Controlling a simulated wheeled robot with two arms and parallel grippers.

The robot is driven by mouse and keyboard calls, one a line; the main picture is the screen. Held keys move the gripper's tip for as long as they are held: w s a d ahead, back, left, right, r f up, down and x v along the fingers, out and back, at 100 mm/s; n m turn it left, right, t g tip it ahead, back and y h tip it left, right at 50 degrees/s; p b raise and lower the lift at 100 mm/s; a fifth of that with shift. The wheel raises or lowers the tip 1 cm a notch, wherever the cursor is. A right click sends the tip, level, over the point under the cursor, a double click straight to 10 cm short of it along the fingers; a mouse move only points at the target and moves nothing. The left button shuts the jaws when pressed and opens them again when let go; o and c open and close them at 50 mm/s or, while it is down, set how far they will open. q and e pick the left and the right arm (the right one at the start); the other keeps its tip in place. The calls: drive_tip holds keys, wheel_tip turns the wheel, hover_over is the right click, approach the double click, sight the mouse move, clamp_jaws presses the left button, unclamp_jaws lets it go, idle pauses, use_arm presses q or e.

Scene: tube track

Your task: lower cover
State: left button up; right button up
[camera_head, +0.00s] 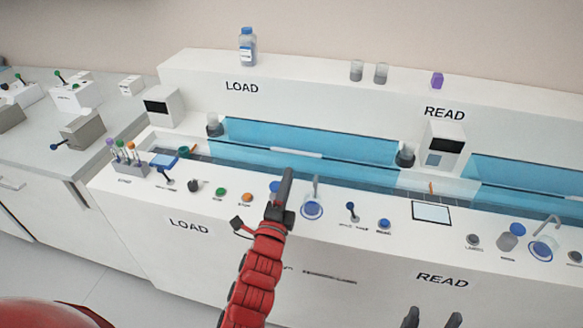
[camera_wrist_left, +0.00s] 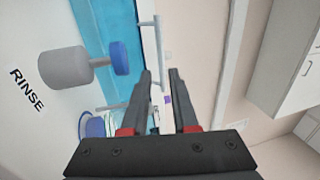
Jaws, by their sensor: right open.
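A translucent blue cover (camera_head: 345,143) stands raised along the back of the long trough on the LOAD side, with a white bar handle (camera_head: 297,153) on its lower front. My left gripper (camera_head: 289,173) points up at the trough's front edge, just below this handle in the head view. In the left wrist view, its two dark fingers (camera_wrist_left: 161,77) are apart. The white handle (camera_wrist_left: 158,45) lies at and beyond their tips, with the blue cover (camera_wrist_left: 120,25) beside it; contact cannot be told. My right gripper (camera_head: 432,318) is at the bottom edge, fingers apart and empty.
A second blue cover (camera_head: 530,178) is on the READ side. A front panel carries buttons, a blue-ringed port (camera_head: 312,208) and a small lever (camera_head: 351,212). A tube rack (camera_head: 130,160) stands at the left end.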

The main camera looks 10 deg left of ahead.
use_arm(q)
drive_tip(key=v, duration=1.1)
drive_tip(key=shift+s, duration=0.15)
drive_tip(key=shift+f, duration=0.1)
